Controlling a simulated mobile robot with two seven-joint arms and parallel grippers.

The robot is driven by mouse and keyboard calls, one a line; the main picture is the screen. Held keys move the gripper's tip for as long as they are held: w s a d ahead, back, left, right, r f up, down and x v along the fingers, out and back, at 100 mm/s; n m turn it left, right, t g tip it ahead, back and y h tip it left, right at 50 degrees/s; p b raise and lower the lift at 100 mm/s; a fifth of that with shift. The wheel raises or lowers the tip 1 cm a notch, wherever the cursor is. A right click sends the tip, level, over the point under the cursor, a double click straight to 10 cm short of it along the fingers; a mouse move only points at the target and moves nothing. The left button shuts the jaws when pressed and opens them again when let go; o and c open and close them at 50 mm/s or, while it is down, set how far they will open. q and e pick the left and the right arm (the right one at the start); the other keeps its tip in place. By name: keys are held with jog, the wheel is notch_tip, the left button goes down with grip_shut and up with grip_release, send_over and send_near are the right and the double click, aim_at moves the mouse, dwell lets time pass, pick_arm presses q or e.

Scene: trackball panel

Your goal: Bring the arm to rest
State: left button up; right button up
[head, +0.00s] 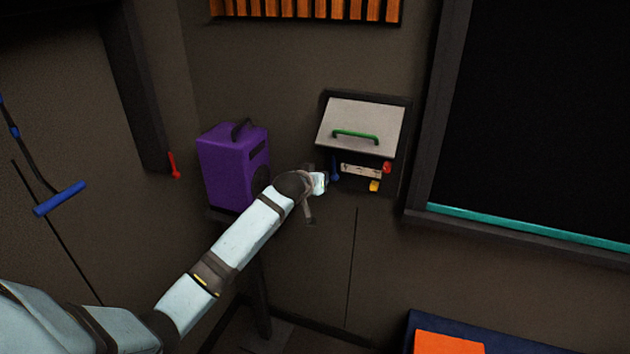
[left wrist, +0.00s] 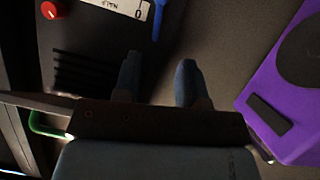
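My left arm reaches in from the lower left in the head view. Its gripper (head: 318,184) is by the lower left of the wall panel (head: 395,150). In the left wrist view the two fingers of the gripper (left wrist: 159,62) stand apart with nothing seen between them. The panel has a pale lid (head: 361,118) with a green handle (head: 355,136). Below it are a blue lever (head: 335,170), a pale label strip (head: 361,171), a red knob (head: 387,167) and a yellow block (head: 374,186). The red knob also shows in the wrist view (left wrist: 53,9). My right gripper is not in view.
A purple speaker box (head: 225,165) stands just left of the gripper. A dark board with a teal ledge (head: 530,226) is on the right. A red lever (head: 174,165) and a blue bar handle (head: 60,198) are on the left. The wall below the panel is clear.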

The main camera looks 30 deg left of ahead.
pick_arm(q)
jog(key=shift+s+r, duration=0.15)
jog(key=shift+s, duration=0.15)
dwell(0.4)
jog(key=s+d+f+m+h, duration=0.1)
jog(key=s+d+f, duration=0.3)
jog(key=f, duration=0.2)
jog(key=s+d+f+m+h, duration=0.1)
jog(key=s+d+f+m, duration=0.1)
jog(key=s+d+f, duration=0.3)
jog(key=s+d+f+m+h, duration=0.1)
jog(key=s+d+f, duration=0.3)
jog(key=s, duration=0.6)
jog(key=s+d+f+m+g+h, duration=0.1)
jog(key=s+d+f, duration=0.3)
jog(key=s, duration=0.6)
jog(key=s+d+f+m+g+h, duration=0.1)
jog(key=s+d+f+m, duration=0.1)
jog(key=s+d+f, duration=0.3)
jog(key=s+d, duration=0.3)
jog(key=s, duration=0.2)
jog(key=shift+s+h, duration=0.2)
jog(key=shift+h, duration=0.1)
jog(key=shift+f, duration=0.1)
